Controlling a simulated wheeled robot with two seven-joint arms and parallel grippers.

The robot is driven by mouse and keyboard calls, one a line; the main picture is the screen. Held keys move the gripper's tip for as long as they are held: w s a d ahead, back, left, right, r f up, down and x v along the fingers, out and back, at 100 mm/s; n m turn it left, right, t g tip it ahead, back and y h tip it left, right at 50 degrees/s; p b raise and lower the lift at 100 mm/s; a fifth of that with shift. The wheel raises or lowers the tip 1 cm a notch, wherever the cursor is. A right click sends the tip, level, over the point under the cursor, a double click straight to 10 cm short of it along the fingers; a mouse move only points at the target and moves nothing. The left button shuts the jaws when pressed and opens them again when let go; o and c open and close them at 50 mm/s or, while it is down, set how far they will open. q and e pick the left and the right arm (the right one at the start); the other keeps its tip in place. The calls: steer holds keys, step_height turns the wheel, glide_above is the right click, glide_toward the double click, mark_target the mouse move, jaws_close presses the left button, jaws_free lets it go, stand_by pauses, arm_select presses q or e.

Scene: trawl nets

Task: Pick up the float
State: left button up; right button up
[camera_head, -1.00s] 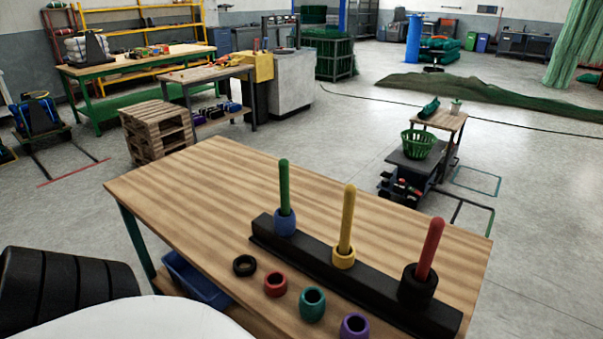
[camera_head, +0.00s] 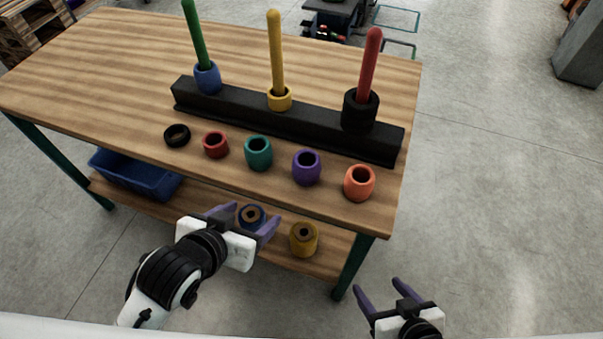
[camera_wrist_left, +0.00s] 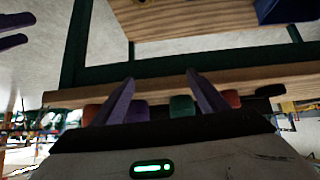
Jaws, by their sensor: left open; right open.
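Loose ring-shaped floats stand in a row along the near side of the table: a low black ring (camera_head: 177,135), red (camera_head: 215,145), teal (camera_head: 258,153), purple (camera_head: 306,167) and orange (camera_head: 359,183). The frames do not show which float is meant. A blue float (camera_head: 207,78), a yellow one (camera_head: 279,98) and a black one (camera_head: 360,110) sit around the pegs of a black rack (camera_head: 240,108). My left gripper (camera_head: 257,212) is open and empty before the table's near edge, apart from the floats. My right gripper (camera_head: 377,284) is open and empty, lower right, beyond the table corner.
The wooden table (camera_head: 110,70) has free room left of and behind the rack. Its near edge (camera_wrist_left: 250,78) crosses the left wrist view. On the lower shelf are a blue bin (camera_head: 135,175), a blue roll (camera_head: 252,216) and a yellow roll (camera_head: 304,238).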

mark_target(303, 172)
arm_select(q)
steer(key=w+d+r+h, duration=0.1)
steer(key=d+r, duration=0.1)
steer(key=w+d+r+m+t+h, duration=0.1)
steer(key=w+d+r, duration=0.1)
steer(key=d, duration=0.1)
steer(key=w+d+r+m+t+h, duration=0.1)
steer(key=d+r, duration=0.1)
steer(key=shift+w+d, duration=0.35)
steer(key=shift+d, duration=0.05)
steer(key=x, duration=0.4)
steer(key=shift+w+d+r, duration=0.2)
steer(key=shift+d+r, duration=0.05)
steer(key=shift+d, duration=0.2)
steer(key=shift+w+a+r+b+x, duration=0.1)
steer(key=shift+x, duration=0.9)
steer(key=shift+w+a+r+b+x, duration=0.1)
steer(key=shift+x, duration=0.95)
steer(key=shift+w+r+b+x, duration=0.1)
steer(key=shift+x, duration=0.9)
steer(key=shift+c, duration=0.2)
steer(key=c, duration=1.1)
